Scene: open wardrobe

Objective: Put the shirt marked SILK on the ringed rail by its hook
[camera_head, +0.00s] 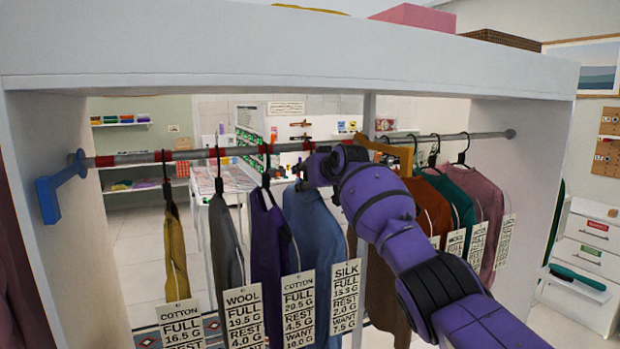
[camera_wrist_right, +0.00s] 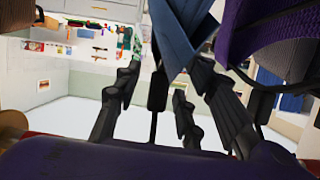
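The blue shirt (camera_head: 316,238) hangs among the clothes left of centre. Whether the hook touches the rail is hidden. My left gripper is not in view.
A purple garment (camera_head: 268,235) hangs close left of the blue one, with grey (camera_head: 226,240) and yellow (camera_head: 174,250) garments farther left. Orange-brown, teal (camera_head: 462,200) and mauve (camera_head: 485,205) garments hang right, behind my arm. A blue bracket (camera_head: 55,190) holds the rail's left end.

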